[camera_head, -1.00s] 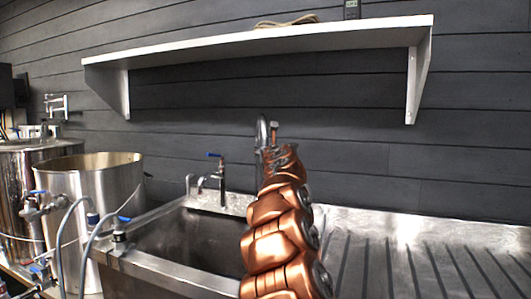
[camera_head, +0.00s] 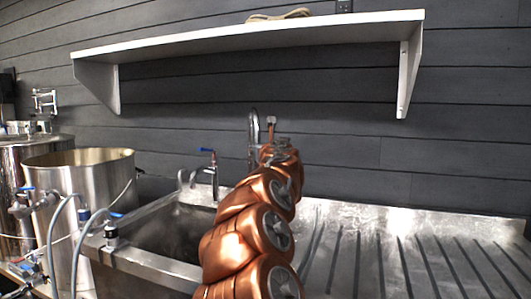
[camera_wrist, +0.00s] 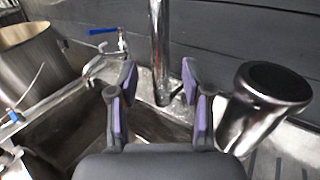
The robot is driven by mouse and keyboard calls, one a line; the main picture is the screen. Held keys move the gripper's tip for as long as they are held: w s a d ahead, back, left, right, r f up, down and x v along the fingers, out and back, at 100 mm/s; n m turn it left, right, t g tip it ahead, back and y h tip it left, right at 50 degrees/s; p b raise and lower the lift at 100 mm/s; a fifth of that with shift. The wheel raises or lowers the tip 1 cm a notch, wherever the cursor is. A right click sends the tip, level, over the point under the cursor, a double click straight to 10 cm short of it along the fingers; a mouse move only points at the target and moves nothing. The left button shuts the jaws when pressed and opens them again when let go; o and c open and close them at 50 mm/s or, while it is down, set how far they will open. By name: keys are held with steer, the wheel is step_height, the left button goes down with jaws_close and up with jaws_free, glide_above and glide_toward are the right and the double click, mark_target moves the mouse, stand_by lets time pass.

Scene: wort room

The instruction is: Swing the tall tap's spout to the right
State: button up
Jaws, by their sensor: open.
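The tall tap (camera_head: 253,135) is a chrome upright with a bent top, standing behind the sink; my arm hides its lower part. In the wrist view its upright (camera_wrist: 160,40) rises between my gripper's fingers, beyond the tips. My gripper (camera_wrist: 157,82) is open, with dark fingers and purple pads, one to each side of the upright. I cannot tell whether a pad touches it. A wide chrome tube (camera_wrist: 235,122) with a dark round opening is close at the right finger; I cannot tell whether it is the tap's spout.
A shorter tap with a blue lever (camera_head: 209,170) stands left of the tall tap, above the sink basin (camera_head: 175,235). Steel pots (camera_head: 85,195) with hoses are at left. The ribbed drainboard (camera_head: 400,250) at right is clear. A white shelf (camera_head: 250,35) hangs above.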

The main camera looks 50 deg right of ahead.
steer(key=shift+v, duration=2.75)
